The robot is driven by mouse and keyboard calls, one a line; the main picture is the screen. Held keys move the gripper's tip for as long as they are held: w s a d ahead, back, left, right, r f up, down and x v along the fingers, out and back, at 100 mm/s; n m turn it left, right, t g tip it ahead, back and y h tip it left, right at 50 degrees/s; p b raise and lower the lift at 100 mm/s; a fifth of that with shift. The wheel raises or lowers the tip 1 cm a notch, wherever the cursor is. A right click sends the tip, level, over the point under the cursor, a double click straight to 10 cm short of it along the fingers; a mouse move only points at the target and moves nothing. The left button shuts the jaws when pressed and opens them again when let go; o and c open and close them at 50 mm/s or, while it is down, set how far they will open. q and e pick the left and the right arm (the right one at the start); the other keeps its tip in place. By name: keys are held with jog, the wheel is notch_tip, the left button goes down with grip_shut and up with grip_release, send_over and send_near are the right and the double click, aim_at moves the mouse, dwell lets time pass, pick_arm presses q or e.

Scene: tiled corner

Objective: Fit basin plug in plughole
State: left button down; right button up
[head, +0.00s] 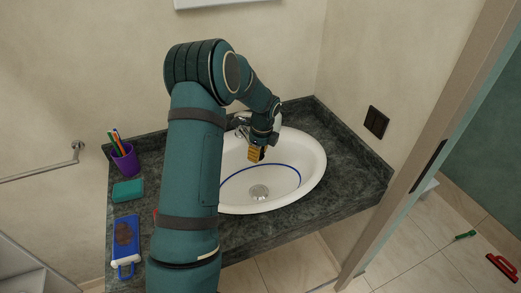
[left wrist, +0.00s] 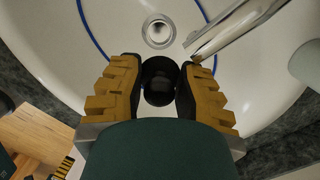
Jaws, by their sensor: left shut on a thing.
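The white oval basin (head: 305,163) with a blue line inside is set in a dark stone counter. Its metal plughole (head: 259,192) is uncovered at the bottom; it also shows at the top of the left wrist view (left wrist: 158,32). My left gripper (head: 257,155), with yellow ribbed fingers, is over the back part of the basin, behind the plughole in the head view. In the left wrist view it is shut on a round black plug (left wrist: 160,82), held between both fingertips and apart from the plughole. The plug cannot be made out in the head view. My right gripper is not in view.
The metal tap (left wrist: 238,28) passes close to my left fingers in the left wrist view. A purple cup of sticks (head: 126,160), a teal block (head: 128,191) and a blue-and-white object (head: 126,238) stand left on the counter (head: 335,196). The front basin is clear.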

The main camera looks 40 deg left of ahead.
pick_arm(q)
jog(key=b, duration=0.5)
send_over(258, 191)
jog(key=shift+f, duration=4)
jog(key=f+b, duration=0.2)
jog(key=f, duration=0.1)
jog(key=f+b, duration=0.2)
jog(key=shift+s+d+f, duration=0.1)
jog(key=shift+s+d, duration=0.1)
jog(key=shift+d, duration=0.05)
jog(key=shift+f+b, duration=1)
jog(key=shift+f, duration=0.85)
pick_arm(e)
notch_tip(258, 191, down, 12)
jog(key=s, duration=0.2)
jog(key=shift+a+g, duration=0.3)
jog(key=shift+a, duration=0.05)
pick_arm(q)
jog(key=shift+w+d+r+p, duration=0.1)
jog(key=shift+w+r+p, duration=0.1)
jog(key=shift+r+p, duration=0.15)
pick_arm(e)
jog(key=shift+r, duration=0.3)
pick_arm(q)
jog(key=shift+f+b, duration=0.6)
jog(key=shift+f, duration=0.5)
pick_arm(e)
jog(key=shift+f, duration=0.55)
